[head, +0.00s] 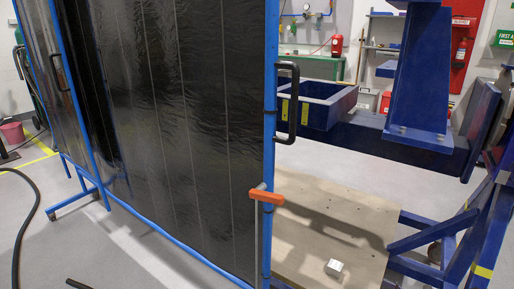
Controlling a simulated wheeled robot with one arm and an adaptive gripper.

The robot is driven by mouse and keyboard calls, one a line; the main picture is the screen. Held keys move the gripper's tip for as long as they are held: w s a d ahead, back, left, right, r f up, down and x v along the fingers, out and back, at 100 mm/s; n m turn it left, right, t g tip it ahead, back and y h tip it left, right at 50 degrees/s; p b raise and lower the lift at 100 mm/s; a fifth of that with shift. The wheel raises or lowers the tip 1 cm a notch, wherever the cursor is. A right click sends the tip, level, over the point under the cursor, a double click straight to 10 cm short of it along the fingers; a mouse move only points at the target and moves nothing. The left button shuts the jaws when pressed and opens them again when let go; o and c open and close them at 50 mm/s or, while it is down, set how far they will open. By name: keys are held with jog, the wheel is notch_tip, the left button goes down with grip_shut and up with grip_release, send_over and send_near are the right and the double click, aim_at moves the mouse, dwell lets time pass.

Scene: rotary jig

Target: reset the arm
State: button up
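My gripper and arm do not clearly show in the head view. A small dark piece (78,284) pokes in at the bottom edge, left of the middle; I cannot tell what it is. The blue rotary jig (425,65) stands at the right, with a blue open box frame (318,104) on its beam and an angled blue support (470,235) below.
A black welding screen (180,110) in a blue frame fills the left and centre. An orange handle (266,196) sticks out from its post. A small white-grey block (334,267) lies on a wooden board (330,225). A black hose (25,225) lies on open floor at left.

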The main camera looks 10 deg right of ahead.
jog(key=w+a+r+n+g+y+p, duration=0.15)
jog(key=a+r+n+g+p, duration=0.3)
jog(key=a+r, duration=0.8)
jog(key=w+a+r+n+g+p, duration=0.35)
jog(key=a+r+n+g, duration=0.25)
jog(key=a+r, duration=0.7)
jog(key=s+a+r+n+g+h+p, duration=0.35)
jog(key=s+a+r+n, duration=0.2)
jog(key=s+r, duration=0.45)
jog(key=s+a+r+n+g+h+p, duration=0.2)
jog(key=s+a+r+n+h+p, duration=0.3)
jog(key=s+r, duration=0.55)
jog(key=s+d+r+n+t+h+p, duration=0.1)
jog(key=s+d+r+n+h+p, duration=0.1)
jog(key=s, duration=0.5)
jog(key=s+d+r+n+t+h+p, duration=0.1)
jog(key=s+d+r+n+h+p, duration=0.1)
jog(key=s+r+p, duration=0.4)
jog(key=shift+s+r+n+h, duration=0.45)
jog(key=shift+r+n+h, duration=0.25)
jog(key=shift+h, duration=0.5)
jog(key=shift+f, duration=0.1)
jog(key=shift+c, duration=0.4)
